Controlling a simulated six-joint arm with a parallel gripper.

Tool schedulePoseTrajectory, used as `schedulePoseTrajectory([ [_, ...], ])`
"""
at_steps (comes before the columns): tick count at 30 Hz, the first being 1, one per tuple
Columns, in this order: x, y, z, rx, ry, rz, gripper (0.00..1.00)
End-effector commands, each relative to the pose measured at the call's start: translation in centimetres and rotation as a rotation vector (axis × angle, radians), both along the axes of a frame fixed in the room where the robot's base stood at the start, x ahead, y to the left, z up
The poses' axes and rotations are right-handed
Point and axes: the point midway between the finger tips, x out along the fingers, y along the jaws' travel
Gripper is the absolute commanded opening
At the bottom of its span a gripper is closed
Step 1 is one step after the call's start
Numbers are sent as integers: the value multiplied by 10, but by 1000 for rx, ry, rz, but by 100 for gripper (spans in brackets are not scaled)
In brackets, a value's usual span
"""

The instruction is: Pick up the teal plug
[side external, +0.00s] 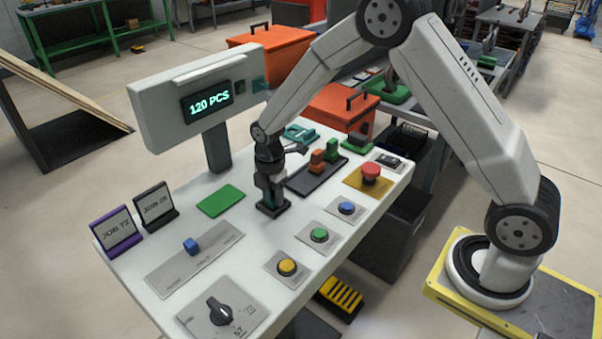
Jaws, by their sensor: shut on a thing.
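My gripper (270,190) points down over the middle of the white control panel (250,250). It is shut on the teal plug (267,198), of which only a small dark teal part shows between the fingers. Just below is a small black block or socket (273,209) on the panel. I cannot tell whether the plug is still seated in it or just above it.
Behind my gripper are a teal bracket (300,133) and a dark tray (312,181) with orange and green blocks. A display (210,100) reading "120 PCS" stands at the back. Yellow, green and blue buttons, a red stop button (371,172), a knob and two job cards surround it.

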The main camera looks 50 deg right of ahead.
Motion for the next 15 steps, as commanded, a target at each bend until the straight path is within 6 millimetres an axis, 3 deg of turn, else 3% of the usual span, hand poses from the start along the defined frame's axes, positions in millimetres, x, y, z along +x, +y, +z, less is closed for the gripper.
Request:
schedulePoseTrajectory([
  [8,0,0,4,0,-1,0,0],
  [15,1,0,22,0,-3,0,0],
])
